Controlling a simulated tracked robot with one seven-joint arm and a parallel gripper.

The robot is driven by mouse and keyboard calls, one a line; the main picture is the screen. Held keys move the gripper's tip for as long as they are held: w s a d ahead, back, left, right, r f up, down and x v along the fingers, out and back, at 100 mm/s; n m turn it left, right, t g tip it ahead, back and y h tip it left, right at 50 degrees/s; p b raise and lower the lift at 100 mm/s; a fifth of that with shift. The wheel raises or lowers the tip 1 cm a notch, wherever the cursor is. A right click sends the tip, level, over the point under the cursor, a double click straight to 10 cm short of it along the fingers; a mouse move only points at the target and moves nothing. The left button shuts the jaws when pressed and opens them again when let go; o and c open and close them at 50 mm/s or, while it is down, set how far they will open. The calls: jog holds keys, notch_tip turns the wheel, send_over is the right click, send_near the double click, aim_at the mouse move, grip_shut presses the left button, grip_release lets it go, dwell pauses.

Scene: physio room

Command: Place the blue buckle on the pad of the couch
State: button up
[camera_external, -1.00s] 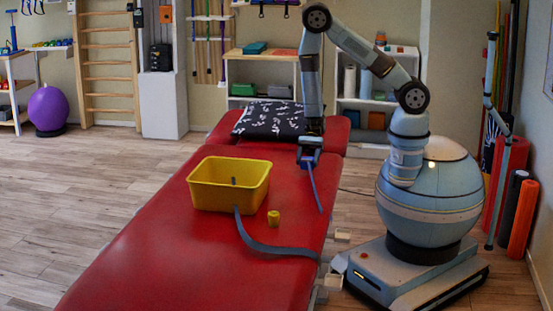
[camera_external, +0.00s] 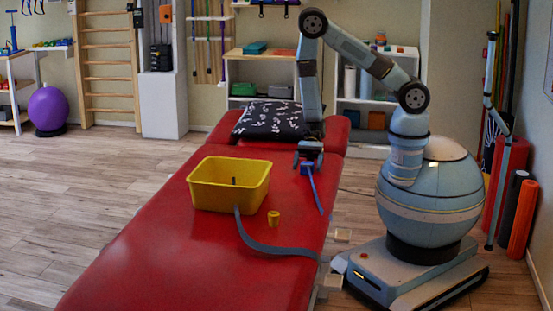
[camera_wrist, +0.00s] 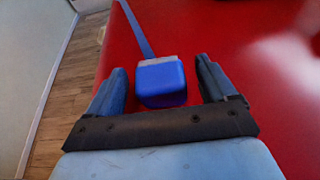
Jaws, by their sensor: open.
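The blue buckle (camera_external: 307,169) lies on the red pad of the couch (camera_external: 205,258), near the pad's right edge. Its blue strap (camera_external: 316,193) runs along the pad toward the camera. My gripper (camera_external: 309,158) is open just above the buckle. In the wrist view, the blue buckle (camera_wrist: 161,83) shows between the two spread fingers of my gripper (camera_wrist: 161,66), with a visible gap on each side. The buckle's grey end meets the strap. The red pad (camera_wrist: 230,30) shows beneath and around it.
A black patterned pillow (camera_external: 268,120) lies behind. The near pad is clear.

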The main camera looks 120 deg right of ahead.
jog(key=v, duration=1.2)
jog(key=shift+r, duration=0.2)
jog(key=s+a+r+n+g, duration=0.1)
jog(key=a+r+n+g, duration=0.3)
jog(key=a+r+n, duration=0.4)
jog(key=s+a+r+n+g, duration=0.2)
jog(key=a+r+n+g, duration=0.3)
jog(key=r, duration=0.6)
jog(key=s+a+r+n+t+h, duration=0.2)
jog(key=s+r+n+h, duration=0.2)
jog(key=r+n, duration=0.3)
jog(key=s+a+r+n+t+h, duration=0.3)
jog(key=s+r+n+h, duration=0.2)
jog(key=r, duration=0.5)
jog(key=shift+s+r+n+h, duration=0.3)
jog(key=shift+s+r+n, duration=0.1)
jog(key=shift+s+n, duration=0.7)
